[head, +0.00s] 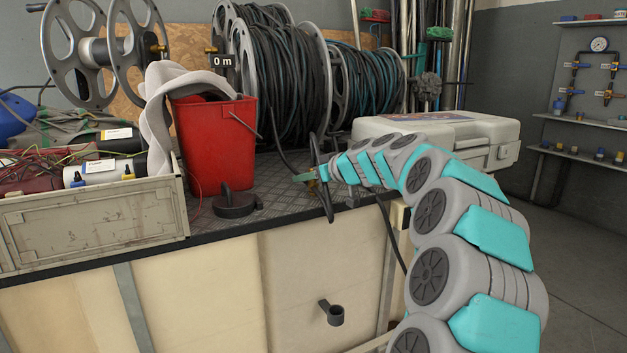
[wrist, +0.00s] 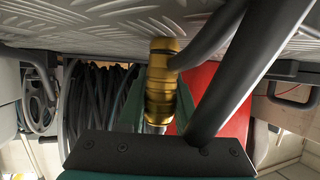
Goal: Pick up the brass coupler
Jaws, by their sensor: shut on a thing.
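The brass coupler (wrist: 161,60) is in the wrist view, a ribbed gold cylinder between the two green fingers. My gripper (wrist: 160,100) is shut on it, one finger on each side. The metal tread plate of the bench lies close past its far end; I cannot tell whether they touch. In the head view my gripper (head: 306,176) is low over the bench top near its front edge, and the coupler cannot be made out there. A thick black hose (wrist: 235,75) runs close beside the coupler in the wrist view.
A red bucket (head: 215,145) with a grey cloth stands left of my gripper, with a dark round piece (head: 235,203) before it. Hose reels (head: 285,75) stand behind. A pale case (head: 480,130) is at right. A crate (head: 90,225) fills the left front.

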